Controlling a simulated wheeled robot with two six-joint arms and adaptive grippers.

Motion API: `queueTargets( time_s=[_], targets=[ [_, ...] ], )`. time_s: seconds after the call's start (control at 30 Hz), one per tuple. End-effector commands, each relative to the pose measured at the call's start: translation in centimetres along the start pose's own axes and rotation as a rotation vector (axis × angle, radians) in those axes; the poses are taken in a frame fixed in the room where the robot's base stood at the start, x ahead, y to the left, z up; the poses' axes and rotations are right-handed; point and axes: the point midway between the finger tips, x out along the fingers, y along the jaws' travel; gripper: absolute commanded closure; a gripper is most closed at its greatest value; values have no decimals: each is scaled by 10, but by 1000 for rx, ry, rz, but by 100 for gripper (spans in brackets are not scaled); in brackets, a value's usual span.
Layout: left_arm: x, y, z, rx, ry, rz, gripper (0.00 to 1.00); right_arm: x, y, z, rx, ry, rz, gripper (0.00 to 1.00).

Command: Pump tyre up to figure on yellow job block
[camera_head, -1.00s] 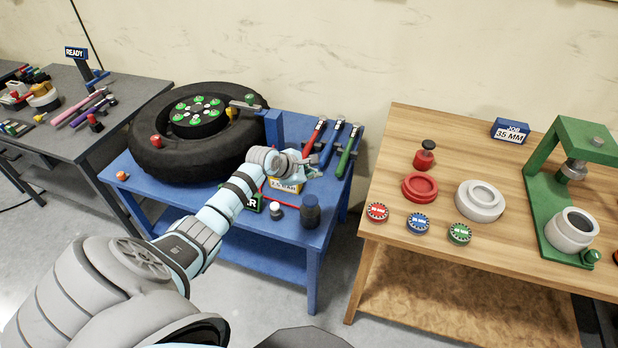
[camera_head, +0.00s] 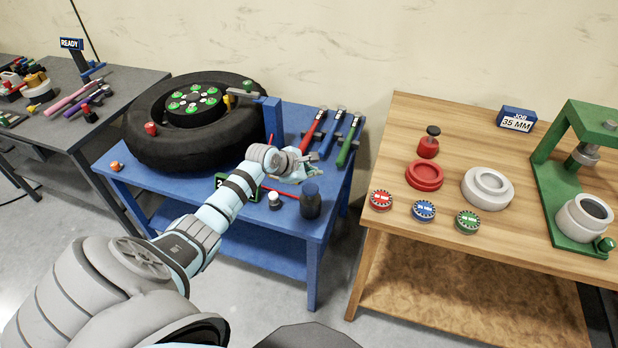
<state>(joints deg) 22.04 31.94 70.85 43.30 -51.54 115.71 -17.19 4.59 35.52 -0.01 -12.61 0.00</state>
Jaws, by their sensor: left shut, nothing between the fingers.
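The black tyre (camera_head: 160,152) lies flat on the blue bench (camera_head: 262,240), its hub ringed with green-topped nuts. My left gripper (camera_head: 308,169) is shut and empty over the right half of this bench, right of the tyre and near the hammers. A small dark display with a green edge (camera_head: 222,181) shows behind my left wrist, with only part of its figure visible. The yellow job block is not visible now; my left gripper or wrist hides its place. My right gripper is out of view.
A dark cylinder (camera_head: 310,201) and a white-topped knob (camera_head: 275,201) stand near the front edge. A wooden table (camera_head: 395,150) stands right, beyond a gap.

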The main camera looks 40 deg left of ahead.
Motion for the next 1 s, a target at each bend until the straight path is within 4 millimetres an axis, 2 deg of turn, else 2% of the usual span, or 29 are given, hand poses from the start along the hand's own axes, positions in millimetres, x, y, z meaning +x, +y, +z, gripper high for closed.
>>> queueTargets(
  time_s=[0.03, 0.07, 0.23, 1.0],
  targets=[
    [10, -7, -7, 1, 0, 1, 100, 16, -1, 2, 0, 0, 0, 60],
    [12, -8, -8, 2, 0, 1, 100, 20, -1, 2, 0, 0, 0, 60],
    [22, -16, -16, 0, 0, -1, 100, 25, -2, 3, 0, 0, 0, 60],
    [24, -17, -17, 1, 0, 0, 100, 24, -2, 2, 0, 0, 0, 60]
  ],
)
